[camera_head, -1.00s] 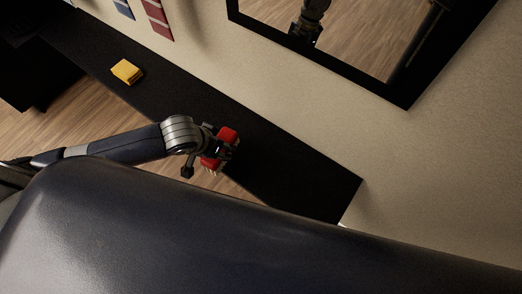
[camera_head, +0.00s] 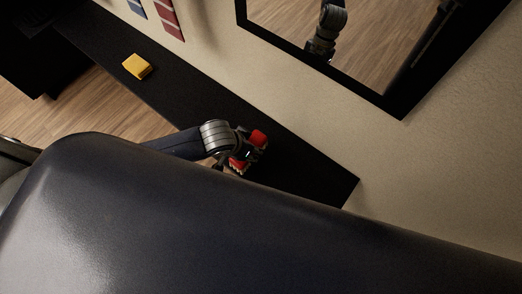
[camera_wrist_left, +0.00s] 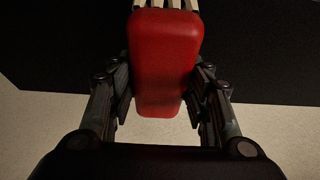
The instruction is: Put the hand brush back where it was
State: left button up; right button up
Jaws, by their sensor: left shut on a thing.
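The hand brush (camera_head: 259,137) has a red body and pale bristles. It is held in my left gripper (camera_head: 248,150), near the right end of the black shelf (camera_head: 318,179). In the left wrist view the red brush body (camera_wrist_left: 164,62) sits between the two fingers of my left gripper (camera_wrist_left: 160,95), which are shut on it. Pale bristles show at the top edge there. I cannot tell whether the brush touches the shelf. My right gripper is not in view.
A yellow block-like thing (camera_head: 137,67) lies on the shelf farther left. A black-framed mirror (camera_head: 330,60) hangs on the beige wall behind. Red and blue hangings (camera_head: 168,18) are on the wall at top. The shelf between the yellow thing and my gripper is clear.

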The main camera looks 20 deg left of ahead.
pick_arm(q)
jog(key=d, duration=0.1)
jog(key=w+d, duration=0.1)
jog(key=d, duration=0.1)
jog(key=shift+f, duration=0.1)
jog(key=f, duration=0.2)
jog(key=shift+w+d+f, duration=0.15)
jog(key=shift+d+f, duration=0.15)
jog(key=shift+d, duration=0.05)
jog(key=shift+f, duration=0.5)
jog(key=o, duration=1.2)
jog(key=shift+f, duration=0.15)
jog(key=shift+c, duration=0.2)
jog(key=p+v, duration=0.1)
jog(key=v, duration=1.1)
jog(key=shift+w, duration=0.1)
